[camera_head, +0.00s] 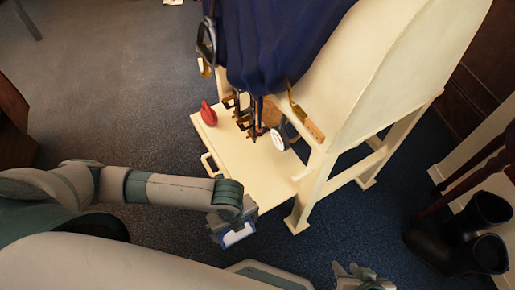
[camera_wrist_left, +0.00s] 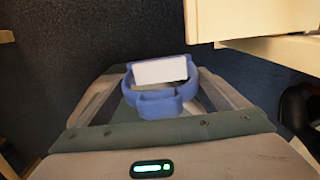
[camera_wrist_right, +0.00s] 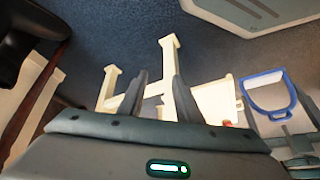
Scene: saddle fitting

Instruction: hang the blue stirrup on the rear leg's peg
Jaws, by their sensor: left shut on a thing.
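The blue stirrup with a white tread (camera_head: 236,236) is held in my left gripper (camera_head: 232,222), at the near side of the cream stand. In the left wrist view the blue stirrup (camera_wrist_left: 160,103) sits between the fingers. It also shows in the right wrist view (camera_wrist_right: 268,104). The cream stand (camera_head: 392,75) has a near leg (camera_head: 308,195); a small cream stub (camera_head: 300,177) sticks out beside it, and I cannot tell whether this is the peg. The stirrup is apart from the leg. My right gripper (camera_head: 362,278) is at the bottom edge, its fingers apart and empty (camera_wrist_right: 158,85).
A navy cloth (camera_head: 275,40) covers the stand's top. The low shelf (camera_head: 255,172) carries a red object (camera_head: 208,113), a white round object (camera_head: 279,139) and hanging metal parts. Black boots (camera_head: 460,245) stand at the right. Carpet is free at the left.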

